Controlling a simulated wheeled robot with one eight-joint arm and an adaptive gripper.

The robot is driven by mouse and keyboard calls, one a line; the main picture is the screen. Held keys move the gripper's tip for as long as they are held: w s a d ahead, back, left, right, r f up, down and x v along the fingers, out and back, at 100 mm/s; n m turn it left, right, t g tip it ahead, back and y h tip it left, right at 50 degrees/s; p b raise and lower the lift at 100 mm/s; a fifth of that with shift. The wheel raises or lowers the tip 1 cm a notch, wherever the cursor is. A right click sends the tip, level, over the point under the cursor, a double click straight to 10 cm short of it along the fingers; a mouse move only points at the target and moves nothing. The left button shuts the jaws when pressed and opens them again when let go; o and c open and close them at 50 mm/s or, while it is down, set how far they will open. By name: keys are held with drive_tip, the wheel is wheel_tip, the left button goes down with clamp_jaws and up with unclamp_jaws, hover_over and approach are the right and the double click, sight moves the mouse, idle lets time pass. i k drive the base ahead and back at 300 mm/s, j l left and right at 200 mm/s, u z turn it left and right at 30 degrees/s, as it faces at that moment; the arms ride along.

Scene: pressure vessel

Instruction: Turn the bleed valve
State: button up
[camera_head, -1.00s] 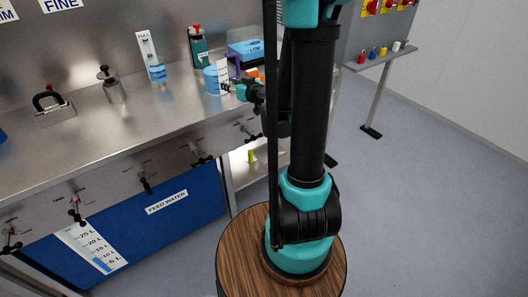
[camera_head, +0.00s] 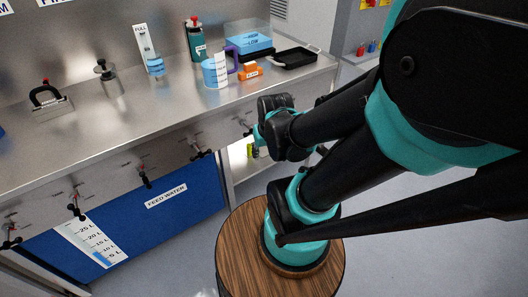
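Several small valves with dark handles line the front panel of the steel bench. One valve (camera_head: 146,179) has a reddish tip, and another valve (camera_head: 201,152) sits to its right. Their labels are too small to read, so I cannot tell which is the bleed valve. The rightmost valve (camera_head: 246,127) is close beside the end of my arm in the picture. My gripper (camera_head: 260,132) is at the bench's front edge near that valve. My arm links hide most of it, and its fingers are not clear. I cannot tell whether it touches anything.
The steel bench top (camera_head: 130,120) holds a blue measuring jug (camera_head: 213,73), a green bottle (camera_head: 195,40), an orange block (camera_head: 250,71), a black tray (camera_head: 294,57) and a black-handled block (camera_head: 46,98). A blue feed water tank (camera_head: 165,215) is below. Grey floor (camera_head: 400,265) is open at right.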

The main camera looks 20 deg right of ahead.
sight(200, 154)
drive_tip(key=k+j+z, duration=0.2)
drive_tip(key=k+z, duration=0.5)
drive_tip(key=k, duration=0.2)
drive_tip(key=k+z, duration=0.35)
drive_tip(key=k, duration=0.15)
